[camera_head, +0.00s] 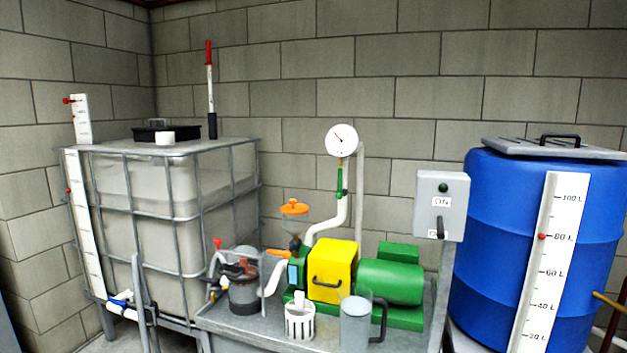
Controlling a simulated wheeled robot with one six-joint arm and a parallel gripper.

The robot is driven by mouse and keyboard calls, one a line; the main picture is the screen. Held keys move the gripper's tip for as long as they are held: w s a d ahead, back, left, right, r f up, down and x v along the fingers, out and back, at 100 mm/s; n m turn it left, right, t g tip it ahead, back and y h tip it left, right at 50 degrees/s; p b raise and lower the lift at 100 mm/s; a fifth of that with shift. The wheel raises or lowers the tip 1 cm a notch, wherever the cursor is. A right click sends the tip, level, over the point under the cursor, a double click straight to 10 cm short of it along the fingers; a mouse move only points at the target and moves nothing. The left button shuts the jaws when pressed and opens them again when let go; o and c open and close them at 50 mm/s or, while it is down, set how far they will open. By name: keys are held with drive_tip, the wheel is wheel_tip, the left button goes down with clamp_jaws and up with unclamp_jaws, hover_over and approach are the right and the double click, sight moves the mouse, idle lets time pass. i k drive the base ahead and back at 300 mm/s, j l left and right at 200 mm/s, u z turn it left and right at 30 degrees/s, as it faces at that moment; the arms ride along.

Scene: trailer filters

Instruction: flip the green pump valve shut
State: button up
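A green pump (388,283) with a yellow cover (332,270) sits on a grey metal bench. A white pipe (329,231) rises behind the yellow cover to a round white gauge (341,140). A slim green part (340,181), which looks like the green valve, stands upright on the pipe just below the gauge. It is small, so I cannot tell its handle from its body or whether it is open. My gripper is not in view.
A grey switch box (440,205) marked ON stands right of the pump. A clear jug (356,321) and a white basket (299,319) stand on the bench (237,328) in front. A caged tank (150,225) is left, a blue barrel (500,240) right.

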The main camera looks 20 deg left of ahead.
sight(339, 195)
drive_tip(key=i+j, duration=0.15)
drive_tip(key=j, duration=0.25)
drive_tip(key=i+j, duration=0.15)
drive_tip(key=j, duration=0.2)
drive_tip(key=i+j, duration=0.15)
drive_tip(key=j, duration=0.25)
drive_tip(key=i+j, duration=0.15)
drive_tip(key=j, duration=0.25)
drive_tip(key=i+j, duration=0.15)
drive_tip(key=j, duration=0.2)
drive_tip(key=i+j, duration=0.2)
drive_tip(key=j, duration=0.2)
